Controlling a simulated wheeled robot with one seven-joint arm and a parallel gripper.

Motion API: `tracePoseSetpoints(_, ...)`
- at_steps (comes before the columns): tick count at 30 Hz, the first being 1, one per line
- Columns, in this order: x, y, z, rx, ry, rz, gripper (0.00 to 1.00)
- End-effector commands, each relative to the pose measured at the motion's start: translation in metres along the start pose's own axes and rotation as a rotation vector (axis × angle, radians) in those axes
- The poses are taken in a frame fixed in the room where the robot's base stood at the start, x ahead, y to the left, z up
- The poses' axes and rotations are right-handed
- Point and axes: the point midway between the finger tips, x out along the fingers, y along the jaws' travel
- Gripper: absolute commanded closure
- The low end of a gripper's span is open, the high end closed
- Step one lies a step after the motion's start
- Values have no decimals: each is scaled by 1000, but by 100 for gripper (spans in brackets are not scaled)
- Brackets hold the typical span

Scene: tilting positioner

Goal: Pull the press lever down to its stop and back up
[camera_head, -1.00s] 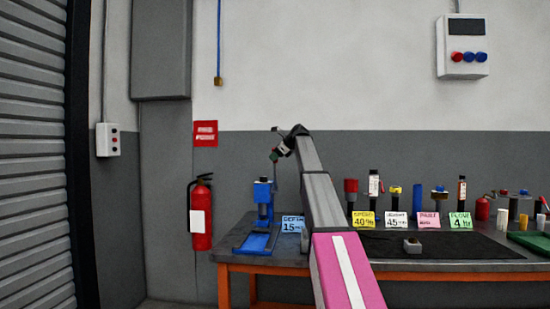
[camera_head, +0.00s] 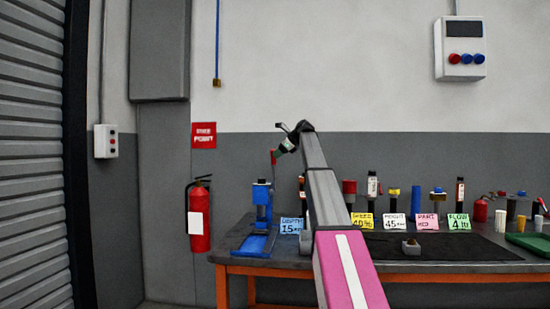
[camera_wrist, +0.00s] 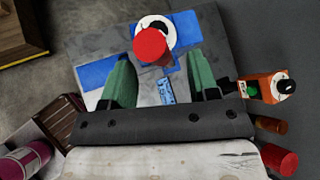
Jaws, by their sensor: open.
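The blue press (camera_head: 262,200) stands upright at the left end of the bench. Its red lever grip (camera_head: 273,157) sticks up at the press's upper right. In the wrist view the red grip end (camera_wrist: 151,46) points toward the camera, in front of a white disc and the blue press body. My gripper (camera_head: 281,150) is just above and right of the lever grip. In the wrist view its two green fingers (camera_wrist: 160,62) are open and empty, one on each side below the red end. No contact with the lever shows. The lever's lower part is hard to make out.
A blue card (camera_head: 291,225) stands right of the press. Other coloured cards and several bottles and tools line the bench to the right. A small grey box (camera_head: 411,247) lies on the dark mat. A fire extinguisher (camera_head: 198,213) hangs left of the bench.

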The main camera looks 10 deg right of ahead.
Motion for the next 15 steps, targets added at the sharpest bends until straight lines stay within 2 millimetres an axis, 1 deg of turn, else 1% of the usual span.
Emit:
tracePoseSetpoints(1,-11,0,0,0,0,-2,45)
tracePoseSetpoints(3,-25,-1,-1,1,0,-3,45)
tracePoseSetpoints(6,-43,0,0,1,0,-2,45)
tracePoseSetpoints(9,-57,-1,0,1,0,-3,45)
tracePoseSetpoints(12,-65,-1,0,2,0,-2,45)
tracePoseSetpoints(15,-67,-1,0,2,0,-1,45)
